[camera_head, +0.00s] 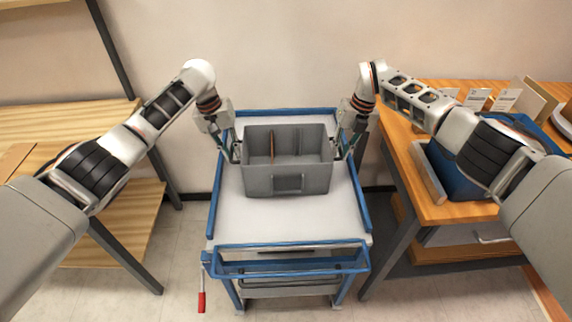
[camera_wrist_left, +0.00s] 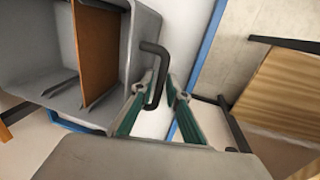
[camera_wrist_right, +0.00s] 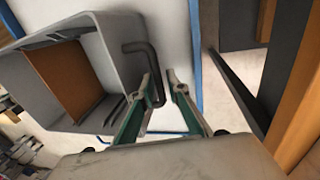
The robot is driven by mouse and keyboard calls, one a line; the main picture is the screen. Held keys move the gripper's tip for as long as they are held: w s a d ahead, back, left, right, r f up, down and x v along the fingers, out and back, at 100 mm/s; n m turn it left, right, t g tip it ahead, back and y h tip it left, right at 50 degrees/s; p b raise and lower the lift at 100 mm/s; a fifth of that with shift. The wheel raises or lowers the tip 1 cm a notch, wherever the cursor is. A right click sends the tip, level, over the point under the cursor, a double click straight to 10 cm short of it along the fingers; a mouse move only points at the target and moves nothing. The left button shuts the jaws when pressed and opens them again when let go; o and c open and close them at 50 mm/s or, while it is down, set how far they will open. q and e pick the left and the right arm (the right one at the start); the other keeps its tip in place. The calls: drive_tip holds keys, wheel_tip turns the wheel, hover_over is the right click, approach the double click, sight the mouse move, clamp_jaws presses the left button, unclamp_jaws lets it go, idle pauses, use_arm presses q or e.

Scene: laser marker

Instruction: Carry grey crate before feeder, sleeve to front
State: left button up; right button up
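The grey crate (camera_head: 287,181) sits on the white top of a blue-railed trolley, towards its far end. A frame-like sleeve (camera_head: 288,184) is on the wall facing me. Inside is an upright brown divider (camera_head: 272,146), which also shows in the left wrist view (camera_wrist_left: 96,50). My left gripper (camera_head: 234,155) is at the crate's left side, its fingers apart on either side of a dark bar handle (camera_wrist_left: 160,65). My right gripper (camera_head: 341,154) is at the right side, fingers apart around the other handle (camera_wrist_right: 151,62). Neither looks closed on its handle; contact is unclear.
The trolley (camera_head: 230,216) has blue side rails and a red-gripped lever (camera_head: 201,302) at front left. A wooden shelf unit (camera_head: 60,127) stands left. A wooden bench (camera_head: 428,208) stands right, with a blue object (camera_head: 455,172) and cards (camera_head: 505,100) on it.

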use_arm(q)
clamp_jaws()
use_arm(e)
clamp_jaws()
use_arm(q)
drive_tip(key=shift+r, duration=0.1)
use_arm(e)
drive_tip(key=shift+r, duration=0.1)
